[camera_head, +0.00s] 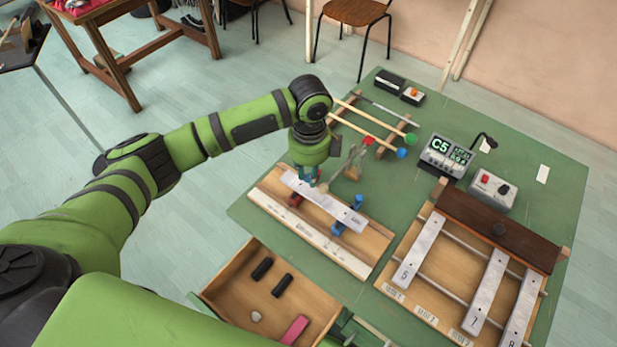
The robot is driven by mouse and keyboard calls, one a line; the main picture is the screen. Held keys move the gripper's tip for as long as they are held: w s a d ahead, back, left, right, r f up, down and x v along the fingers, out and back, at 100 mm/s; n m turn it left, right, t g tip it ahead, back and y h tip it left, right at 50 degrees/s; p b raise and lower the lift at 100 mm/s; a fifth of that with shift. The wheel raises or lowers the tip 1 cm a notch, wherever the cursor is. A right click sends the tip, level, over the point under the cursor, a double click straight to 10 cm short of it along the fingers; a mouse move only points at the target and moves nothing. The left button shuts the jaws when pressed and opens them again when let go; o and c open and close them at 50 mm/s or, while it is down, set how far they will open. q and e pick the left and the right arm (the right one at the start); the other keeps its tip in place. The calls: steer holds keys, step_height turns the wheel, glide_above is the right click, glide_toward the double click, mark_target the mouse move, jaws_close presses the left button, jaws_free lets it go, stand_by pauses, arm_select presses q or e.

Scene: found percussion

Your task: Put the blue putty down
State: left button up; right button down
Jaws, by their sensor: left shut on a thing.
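My left gripper (308,174) points down over the left end of a metal bar (330,206). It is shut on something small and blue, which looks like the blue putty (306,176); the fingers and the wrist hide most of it. The bar lies across a wooden stand (368,245), on red and blue supports. One blue support (340,229) shows at the bar's front side. I cannot tell whether the putty touches the bar. My right gripper is not in view.
A wooden frame with numbered bars (410,252) stands to the right. A display box (446,156) and a switch box (492,188) sit behind it. Mallets (375,122) lie on a rack at the back. An open drawer (225,275) juts out in front.

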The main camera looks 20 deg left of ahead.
mark_target(308, 175)
arm_select(q)
steer(key=shift+a+f, duration=0.15)
steer(key=shift+f, duration=0.05)
step_height(308, 175, down, 3)
steer(key=shift+f+p, duration=0.15)
steer(key=shift+p, duration=0.4)
steer(key=shift+w+f, duration=0.1)
steer(key=shift+f, duration=0.2)
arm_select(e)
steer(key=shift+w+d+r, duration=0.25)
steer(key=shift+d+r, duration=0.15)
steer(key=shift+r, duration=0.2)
arm_select(q)
steer(key=shift+f, duration=0.15)
steer(key=o, duration=0.8)
